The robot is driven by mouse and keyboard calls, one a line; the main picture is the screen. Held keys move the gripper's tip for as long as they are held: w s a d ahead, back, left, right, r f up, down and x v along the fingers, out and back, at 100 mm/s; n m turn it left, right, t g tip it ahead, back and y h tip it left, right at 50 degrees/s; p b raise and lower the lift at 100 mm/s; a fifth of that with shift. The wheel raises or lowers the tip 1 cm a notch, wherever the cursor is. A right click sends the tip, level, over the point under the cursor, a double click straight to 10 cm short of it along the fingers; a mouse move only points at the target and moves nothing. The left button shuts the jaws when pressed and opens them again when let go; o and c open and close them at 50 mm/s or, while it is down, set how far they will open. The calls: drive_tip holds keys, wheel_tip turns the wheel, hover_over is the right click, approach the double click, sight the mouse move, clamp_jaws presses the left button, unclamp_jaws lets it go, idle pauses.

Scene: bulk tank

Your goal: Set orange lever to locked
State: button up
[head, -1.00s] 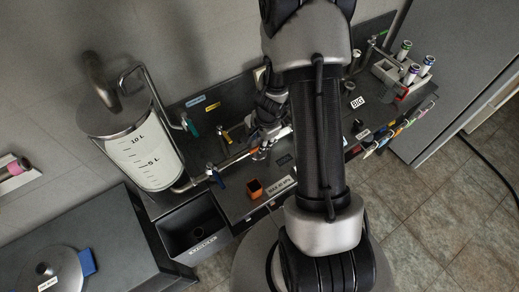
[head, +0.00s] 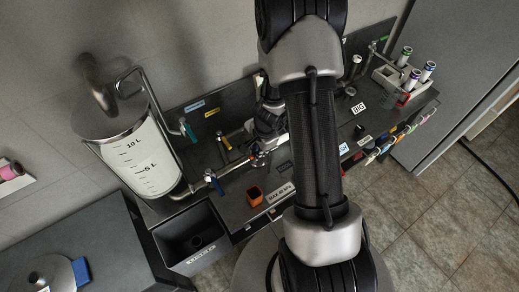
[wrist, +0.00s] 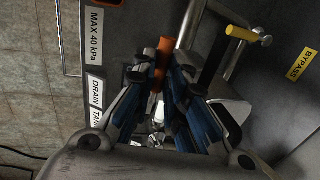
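The orange lever (wrist: 164,60) sticks out between the tips of my gripper (wrist: 160,78) in the wrist view. The blue-and-black fingers are parted, one on each side of the lever. A slim gap shows at the left finger; contact on the right side is unclear. The lower end of the lever is hidden among the fingers. In the head view my gripper (head: 262,143) is small and dark at the pipe, partly covered by my arm. The locked position's marking cannot be made out.
A yellow-handled valve (wrist: 240,33) stands right of the fingers, near a yellow BYPASS label (wrist: 301,64). A tube rack (head: 385,77) is far right.

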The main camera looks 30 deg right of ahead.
clamp_jaws()
drive_tip(key=shift+s+f+n+b, duration=0.1)
drive_tip(key=shift+s+n+b, duration=0.05)
drive_tip(key=shift+n+b, duration=0.2)
drive_tip(key=s+d+n+g+y+b, duration=0.2)
drive_tip(key=d+n+b, duration=0.3)
drive_tip(key=n+b, duration=0.6)
drive_tip(key=shift+s+n, duration=0.9)
drive_tip(key=shift+n, duration=1.65)
